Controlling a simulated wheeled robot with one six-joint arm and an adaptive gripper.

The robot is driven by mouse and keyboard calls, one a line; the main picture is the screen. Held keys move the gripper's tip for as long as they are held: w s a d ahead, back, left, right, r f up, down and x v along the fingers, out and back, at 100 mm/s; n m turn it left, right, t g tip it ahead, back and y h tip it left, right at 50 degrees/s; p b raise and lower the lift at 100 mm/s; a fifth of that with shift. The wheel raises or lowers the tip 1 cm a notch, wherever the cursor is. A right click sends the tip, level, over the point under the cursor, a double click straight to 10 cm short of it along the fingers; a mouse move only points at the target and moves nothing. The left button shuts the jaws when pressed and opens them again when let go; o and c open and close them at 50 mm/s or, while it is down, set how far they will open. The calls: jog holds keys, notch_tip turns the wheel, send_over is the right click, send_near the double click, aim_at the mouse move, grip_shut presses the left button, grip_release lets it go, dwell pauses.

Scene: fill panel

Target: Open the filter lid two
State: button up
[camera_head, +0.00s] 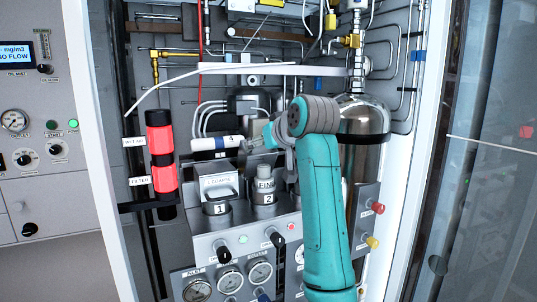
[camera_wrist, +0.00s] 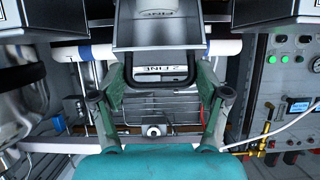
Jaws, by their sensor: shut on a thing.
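The filter lid two is a grey, box-shaped cover (camera_wrist: 160,38) with a black loop handle (camera_wrist: 189,72) at the top middle of the wrist view. A "2 FINE" label shows through the loop. My gripper (camera_wrist: 162,78) has its teal fingers on both sides of this handle and is shut on it. In the head view my gripper (camera_head: 257,141) is above and behind filter housing two (camera_head: 268,210). The white "FINE" cartridge (camera_head: 265,183) shows uncovered in that housing, and the lid appears raised. My arm and gripper hide most of the lid there.
Lid one (camera_head: 221,183), labelled coarse, covers housing one (camera_head: 217,208) at the left. A white pipe with blue bands (camera_head: 204,144) runs behind. Red cylinders (camera_head: 161,140) stand left, a steel tank (camera_head: 362,160) right. Gauges (camera_head: 230,280) and knobs lie below.

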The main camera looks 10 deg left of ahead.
jog(key=shift+w+a+r+g+h, duration=0.2)
jog(key=shift+w+a+r, duration=0.15)
jog(key=shift+w, duration=0.2)
jog(key=shift+w+a+r+g+h, duration=0.1)
jog(key=shift+w+a+r+g, duration=0.1)
jog(key=shift+w+r, duration=0.3)
jog(key=shift+w+a+g+h, duration=0.3)
jog(key=shift+w+a+g, duration=0.05)
jog(key=shift+w+g, duration=0.2)
jog(key=shift+w+a+g+h, duration=0.3)
jog(key=shift+w+g, duration=0.15)
jog(key=shift+w, duration=0.05)
jog(key=shift+w+a+f, duration=0.1)
jog(key=shift+w+a, duration=0.25)
jog(key=shift+w, duration=0.25)
